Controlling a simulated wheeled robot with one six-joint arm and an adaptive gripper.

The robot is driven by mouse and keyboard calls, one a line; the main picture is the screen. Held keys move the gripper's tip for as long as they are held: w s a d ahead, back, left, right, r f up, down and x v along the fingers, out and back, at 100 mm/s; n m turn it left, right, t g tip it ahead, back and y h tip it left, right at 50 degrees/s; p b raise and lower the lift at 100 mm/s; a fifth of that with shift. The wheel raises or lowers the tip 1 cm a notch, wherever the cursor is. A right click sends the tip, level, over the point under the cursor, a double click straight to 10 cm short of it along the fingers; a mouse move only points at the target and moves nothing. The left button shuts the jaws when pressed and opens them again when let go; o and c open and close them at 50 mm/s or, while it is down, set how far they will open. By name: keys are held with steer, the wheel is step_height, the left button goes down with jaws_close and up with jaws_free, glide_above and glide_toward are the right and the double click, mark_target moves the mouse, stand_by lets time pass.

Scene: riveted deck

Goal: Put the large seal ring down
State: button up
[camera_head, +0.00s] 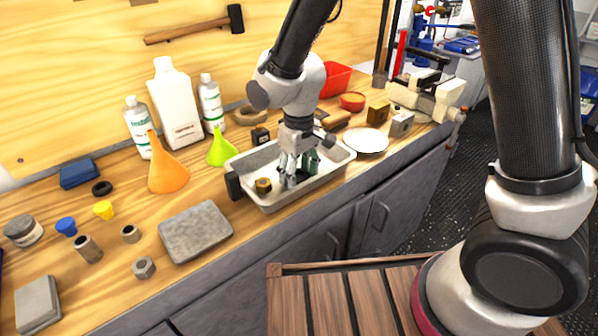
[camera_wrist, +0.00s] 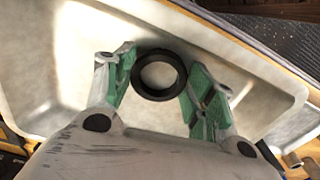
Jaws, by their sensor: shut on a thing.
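My gripper (camera_head: 297,172) reaches down into a pale metal tray (camera_head: 330,178) on the wooden bench. In the wrist view my gripper (camera_wrist: 160,84) is shut on a black ring, the large seal ring (camera_wrist: 138,87), held between its green-padded fingers. The ring lies roughly flat over the tray floor (camera_wrist: 75,60); whether it touches the floor I cannot tell. Another black ring (camera_head: 102,188) lies on the bench at the left.
A small yellow-brown block (camera_head: 263,185) sits in the tray's left end. Bottles (camera_head: 176,105), an orange funnel (camera_head: 168,165) and a green funnel (camera_head: 221,148) stand behind to the left. A grey slab (camera_head: 195,231) is in front left, a white plate (camera_head: 366,141) to the right.

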mark_target(299, 177)
steer(key=shift+f, duration=0.15)
steer(key=o, duration=0.8)
steer(key=shift+o, duration=0.2)
step_height(299, 177, up, 12)
steer(key=shift+r, duration=0.2)
steer(key=s+d+r+m+t, duration=0.1)
steer(key=d+r, duration=0.2)
steer(key=d, duration=0.4)
steer(key=s+d+r+m+y, duration=0.1)
steer(key=d+r+m, duration=0.15)
steer(key=d, duration=0.35)
steer(key=s+d+r+m+t, duration=0.1)
steer(key=d+r, duration=0.3)
steer(key=d, duration=0.3)
steer(key=s+d+r+m+t+h, duration=0.1)
steer(key=s+d+m+t, duration=0.1)
steer(key=s+d, duration=0.9)
steer(key=shift+s+d+r+m, duration=0.2)
steer(key=shift+d+r+m, duration=0.25)
steer(key=shift+m, duration=0.3)
